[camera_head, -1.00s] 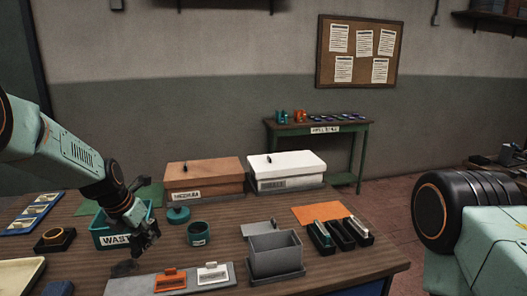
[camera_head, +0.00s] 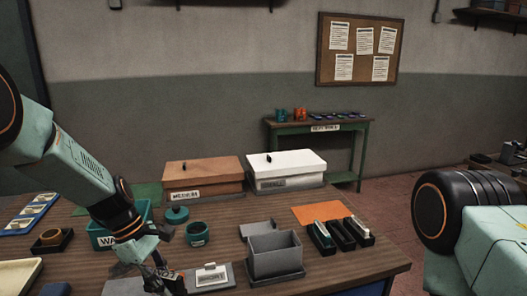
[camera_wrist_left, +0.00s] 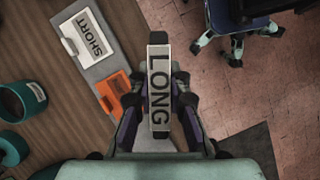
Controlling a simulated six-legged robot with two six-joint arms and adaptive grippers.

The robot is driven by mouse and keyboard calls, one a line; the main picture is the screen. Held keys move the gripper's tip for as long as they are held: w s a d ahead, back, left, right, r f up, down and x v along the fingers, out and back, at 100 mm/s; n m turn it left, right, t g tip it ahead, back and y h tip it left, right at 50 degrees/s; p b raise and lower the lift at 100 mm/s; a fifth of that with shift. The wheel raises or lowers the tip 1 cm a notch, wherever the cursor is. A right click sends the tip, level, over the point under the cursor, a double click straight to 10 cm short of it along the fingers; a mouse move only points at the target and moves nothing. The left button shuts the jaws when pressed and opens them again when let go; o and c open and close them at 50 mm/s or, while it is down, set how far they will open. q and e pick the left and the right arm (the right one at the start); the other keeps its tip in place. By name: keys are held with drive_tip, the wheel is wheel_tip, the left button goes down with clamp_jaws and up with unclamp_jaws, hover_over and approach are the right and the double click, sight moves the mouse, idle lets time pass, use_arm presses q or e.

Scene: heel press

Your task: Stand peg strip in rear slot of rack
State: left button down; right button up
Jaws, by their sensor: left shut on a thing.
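My left gripper (camera_head: 165,281) is low over the front of the table, at the grey plate. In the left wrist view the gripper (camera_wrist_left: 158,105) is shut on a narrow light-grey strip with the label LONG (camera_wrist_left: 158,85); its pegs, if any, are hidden. Beside it lies the grey plate (camera_wrist_left: 97,68) with a white piece marked SHORT (camera_wrist_left: 84,38) and an orange piece (camera_wrist_left: 113,92). The head view shows the white piece (camera_head: 211,277) too. A black slotted holder (camera_head: 341,236) stands at the right; I cannot tell which thing is the rack. My right gripper is out of view.
A grey open box (camera_head: 275,253) stands right of the plate. A teal waste bin (camera_head: 103,235), teal cup (camera_head: 197,234) and its lid (camera_head: 177,213) are behind the arm. Brown (camera_head: 203,175) and white (camera_head: 286,170) lidded boxes stand at the back. An orange sheet (camera_head: 321,213) lies flat.

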use_arm(q)
drive_tip(key=s+d+m+g+y, duration=0.2)
drive_tip(key=s+m, duration=0.5)
drive_tip(key=m, duration=0.1)
drive_tip(key=s+d+m+g+y, duration=0.2)
drive_tip(key=s+m+y, duration=0.1)
drive_tip(key=s+m, duration=0.45)
wheel_tip(320, 180, down, 13)
drive_tip(key=b, duration=1.2)
drive_tip(key=shift+w+a+r+b, duration=0.15)
drive_tip(key=shift+w+a+b, duration=0.15)
drive_tip(key=shift+b, duration=0.05)
drive_tip(key=shift+s+r, duration=0.15)
